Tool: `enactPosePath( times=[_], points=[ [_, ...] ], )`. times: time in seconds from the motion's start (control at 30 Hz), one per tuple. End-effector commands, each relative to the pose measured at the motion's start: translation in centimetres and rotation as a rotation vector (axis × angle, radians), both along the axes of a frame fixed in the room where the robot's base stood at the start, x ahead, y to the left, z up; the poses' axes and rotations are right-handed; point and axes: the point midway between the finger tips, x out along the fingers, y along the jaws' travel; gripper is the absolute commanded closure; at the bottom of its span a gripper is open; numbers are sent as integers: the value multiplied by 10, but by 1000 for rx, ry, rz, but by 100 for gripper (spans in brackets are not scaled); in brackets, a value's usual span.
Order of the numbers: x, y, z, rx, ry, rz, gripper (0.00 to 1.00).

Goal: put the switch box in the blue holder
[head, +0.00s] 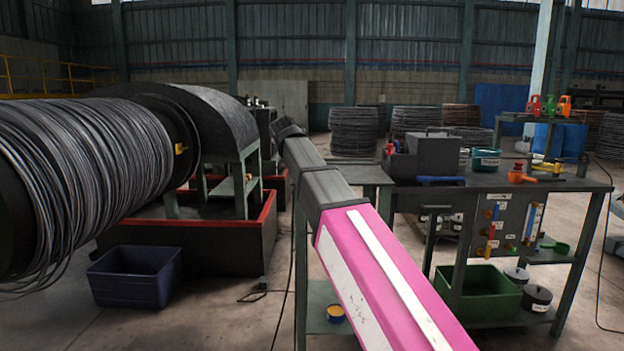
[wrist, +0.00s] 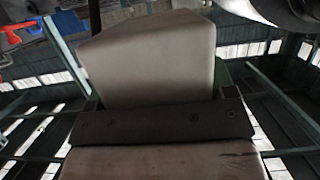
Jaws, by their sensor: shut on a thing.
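My arm reaches from the bottom right of the head view toward the back left, and the dark end at my gripper (head: 287,130) is in the air left of the workbench. The jaws face away and their tips are hidden. In the wrist view, a pale grey block beyond a dark bar fills the middle; it looks like the held switch box (wrist: 150,60), though its outline is hard to tell from my own parts. A low blue piece, possibly the blue holder (head: 440,181), lies on the workbench's front edge, well right of my gripper.
The workbench (head: 560,184) carries a dark grey box (head: 436,157), a teal ring-shaped part (head: 486,158) and orange parts. A large wire-wound drum (head: 85,175) stands at the left. A dark blue bin (head: 135,276) and a green bin (head: 478,292) sit low down.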

Motion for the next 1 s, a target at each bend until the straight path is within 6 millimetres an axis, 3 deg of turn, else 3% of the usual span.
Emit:
enactPosePath(
  times=[0.17, 0.7, 1.0],
  points=[
    [7, -4, -7, -1, -3, -2, 67],
    [73, -70, -63, 0, -2, -1, 67],
    [79, -78, -75, -1, -3, 0, 67]
  ],
)
